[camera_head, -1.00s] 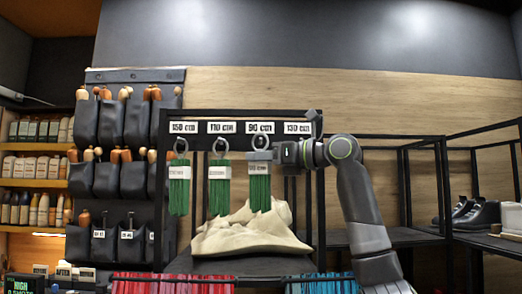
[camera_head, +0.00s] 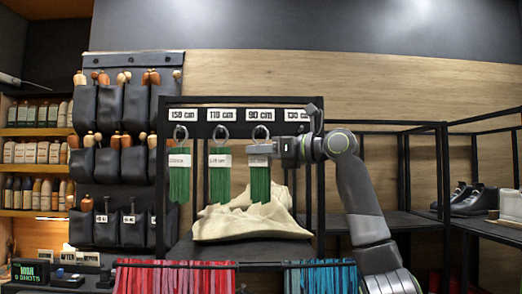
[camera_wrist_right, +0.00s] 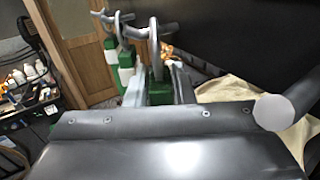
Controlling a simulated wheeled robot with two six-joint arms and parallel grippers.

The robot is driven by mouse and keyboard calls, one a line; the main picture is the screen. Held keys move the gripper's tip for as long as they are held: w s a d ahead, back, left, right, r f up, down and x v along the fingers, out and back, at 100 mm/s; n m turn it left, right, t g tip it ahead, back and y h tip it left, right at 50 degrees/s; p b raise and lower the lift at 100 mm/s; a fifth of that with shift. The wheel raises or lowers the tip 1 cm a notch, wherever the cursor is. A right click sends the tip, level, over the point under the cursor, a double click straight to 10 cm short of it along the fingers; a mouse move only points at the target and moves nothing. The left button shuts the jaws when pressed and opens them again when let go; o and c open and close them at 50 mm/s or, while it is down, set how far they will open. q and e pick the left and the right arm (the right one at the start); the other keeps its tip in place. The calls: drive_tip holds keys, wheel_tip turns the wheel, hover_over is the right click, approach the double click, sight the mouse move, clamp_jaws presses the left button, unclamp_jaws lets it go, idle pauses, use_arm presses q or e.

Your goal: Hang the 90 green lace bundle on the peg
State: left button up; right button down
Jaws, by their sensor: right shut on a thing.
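The green lace bundle (camera_head: 259,187) with a white band hangs upright under the 90 cm label (camera_head: 260,115). My right gripper (camera_head: 262,149) comes from the right and is shut on its upper part, just below the metal ring (camera_head: 261,132). In the right wrist view the ring (camera_wrist_right: 154,45) rises above the fingers, and a grey peg (camera_wrist_right: 168,30) appears to pass through it. Whether the ring bears on the peg is hard to tell. My left gripper is not in view.
Two similar green bundles hang to the left, under the 150 cm (camera_head: 180,185) and 110 cm (camera_head: 219,188) labels. A beige cloth-like heap (camera_head: 245,220) lies behind and below. Red laces (camera_head: 175,278) and blue laces (camera_head: 322,278) hang in front. Dark shoes (camera_head: 472,200) stand far right.

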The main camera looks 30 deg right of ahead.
idle(0.3)
drive_tip(key=c, duration=1.1)
unclamp_jaws()
drive_tip(key=shift+c, duration=0.2)
drive_tip(key=b+v, duration=0.7)
drive_tip(key=v, duration=1)
drive_tip(key=shift+d+b, duration=0.15)
drive_tip(key=shift+b, duration=0.15)
drive_tip(key=shift+s+f, duration=0.1)
